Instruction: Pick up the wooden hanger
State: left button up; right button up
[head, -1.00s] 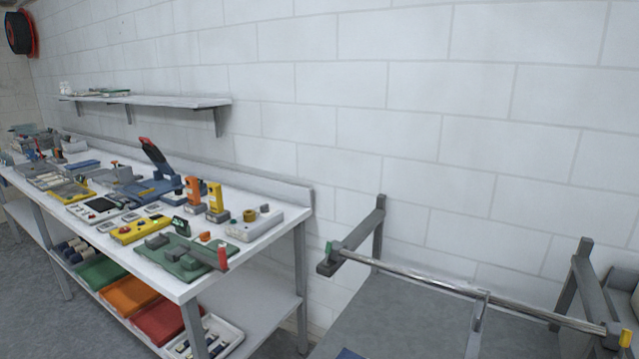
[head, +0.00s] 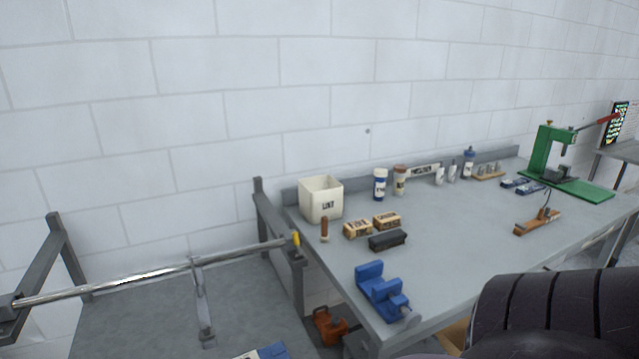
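What looks like the wooden hanger (head: 537,222) lies on the grey workbench (head: 470,222) toward the right in the head view. It is a brown wooden piece with a thin dark hook rising from its middle. Nothing touches it, and bare bench top surrounds it. Neither of my grippers is in view.
A green press (head: 548,160) stands behind the hanger. A blue vise (head: 382,290) is at the bench's near left corner, with a black brush (head: 388,240) and a white LINT bin (head: 321,199) behind. Left of the bench, a metal rail (head: 120,281) crosses a lower grey surface.

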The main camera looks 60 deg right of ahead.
aim_at(521, 230)
jog(key=k+z, duration=0.1)
jog(key=z, duration=2.95)
jog(key=u, duration=0.5)
jog(key=i+l+u, duration=0.15)
jog(key=l+u, duration=0.15)
jog(key=u, duration=0.15)
jog(key=i+l+u, duration=0.1)
jog(key=l+u, duration=0.2)
jog(key=u, duration=0.15)
jog(key=i+l+u, duration=0.2)
jog(key=l, duration=0.2)
jog(key=l+u, duration=0.15)
jog(key=l, duration=0.25)
jog(key=l+u, duration=0.1)
jog(key=l, duration=0.75)
